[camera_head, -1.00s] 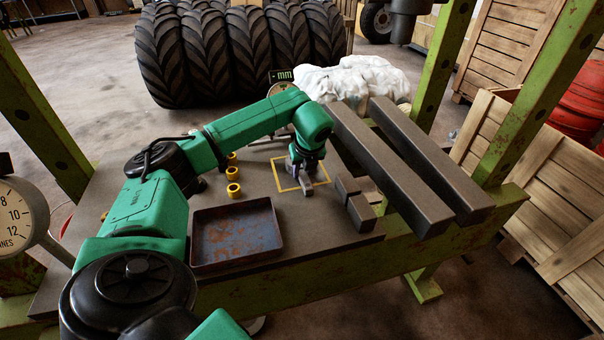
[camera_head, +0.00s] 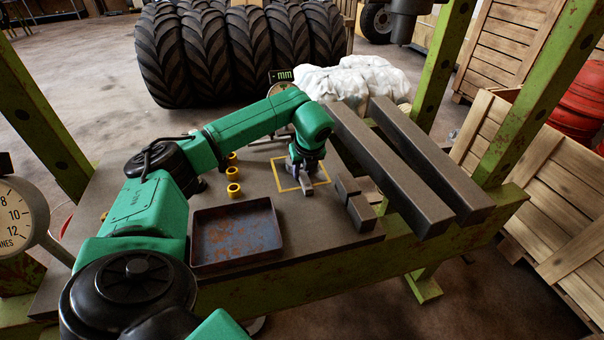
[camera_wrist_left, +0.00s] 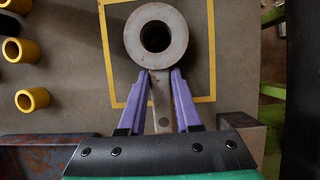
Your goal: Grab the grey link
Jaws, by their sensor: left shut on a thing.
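The grey link (camera_wrist_left: 156,38) shows in the left wrist view as a ring with a round hole and a narrow shank. It lies inside the yellow square outline (camera_wrist_left: 215,60) on the table. My left gripper (camera_wrist_left: 160,78) has its purple fingers shut on the shank, just below the ring. In the head view my left gripper (camera_head: 303,172) points down at the yellow square, and the link (camera_head: 307,188) shows only in part beneath it. Whether the link touches the table is hard to tell. My right gripper is not in view.
Several yellow rings (camera_head: 234,190) stand left of the square. A rusty dark tray (camera_head: 192,240) sits at the front of the table. Dark blocks (camera_head: 358,208) and two long beams (camera_head: 395,175) lie to the right. A white crumpled heap (camera_head: 350,80) is behind.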

